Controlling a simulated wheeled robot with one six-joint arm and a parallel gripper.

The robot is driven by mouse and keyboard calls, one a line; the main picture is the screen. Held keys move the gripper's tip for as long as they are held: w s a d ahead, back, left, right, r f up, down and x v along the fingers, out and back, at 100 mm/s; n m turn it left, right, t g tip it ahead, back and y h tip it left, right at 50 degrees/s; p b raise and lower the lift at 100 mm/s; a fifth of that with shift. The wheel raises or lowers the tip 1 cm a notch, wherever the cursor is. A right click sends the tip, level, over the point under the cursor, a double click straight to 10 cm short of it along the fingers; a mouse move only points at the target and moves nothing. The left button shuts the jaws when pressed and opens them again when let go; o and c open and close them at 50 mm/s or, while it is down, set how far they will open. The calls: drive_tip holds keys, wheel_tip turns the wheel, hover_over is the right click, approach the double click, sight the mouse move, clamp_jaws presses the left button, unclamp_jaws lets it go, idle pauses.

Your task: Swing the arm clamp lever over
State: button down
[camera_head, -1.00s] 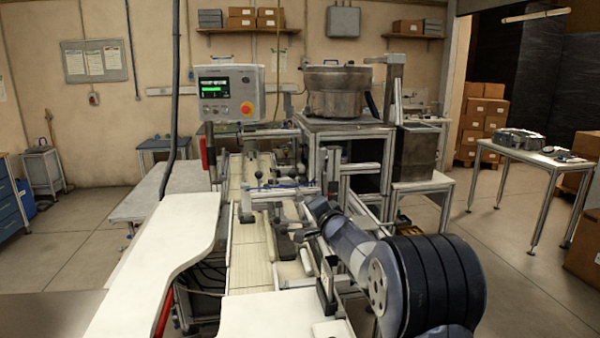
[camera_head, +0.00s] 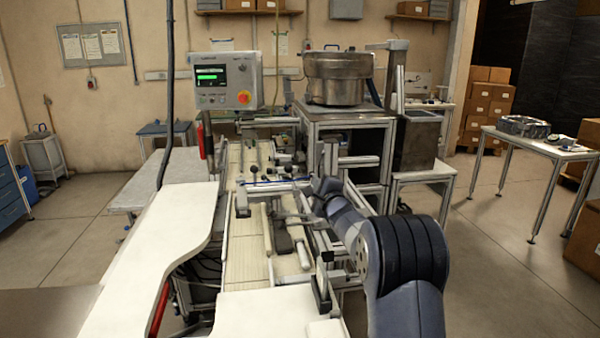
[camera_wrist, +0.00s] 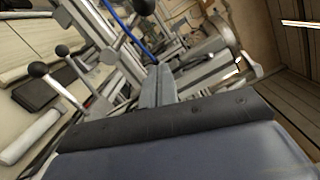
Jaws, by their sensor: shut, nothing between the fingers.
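Several levers with black ball knobs stand on the machine by the conveyor. In the wrist view one knob (camera_wrist: 38,69) is at the left on a slanted metal rod, with a second knob (camera_wrist: 62,50) just behind it. A third knob (camera_wrist: 144,6) is at the top edge, close ahead of my gripper (camera_wrist: 158,72). I cannot tell which of them is the arm clamp lever. My gripper is shut and empty, pointing into the machine frame, apart from the left knobs. In the head view, small dark knobs (camera_head: 254,168) show over the conveyor; my fingertips are too small to make out there.
The pale conveyor (camera_head: 246,268) runs away from me between metal rails. A blue hose (camera_wrist: 130,33) crosses near my gripper. A control panel (camera_head: 222,80) and a metal bowl (camera_head: 337,78) stand behind. A white worktop (camera_head: 150,262) borders the left.

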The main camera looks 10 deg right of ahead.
sight(292, 178)
drive_tip(key=w+a+r+p, duration=0.1)
drive_tip(key=w+a, duration=0.3)
drive_tip(key=shift+w+a+r, duration=0.15)
drive_tip(key=shift+w+a, duration=0.05)
drive_tip(key=shift+w, duration=0.1)
drive_tip(key=shift+s+a, duration=0.1)
drive_tip(key=shift+s, duration=0.1)
idle(0.3)
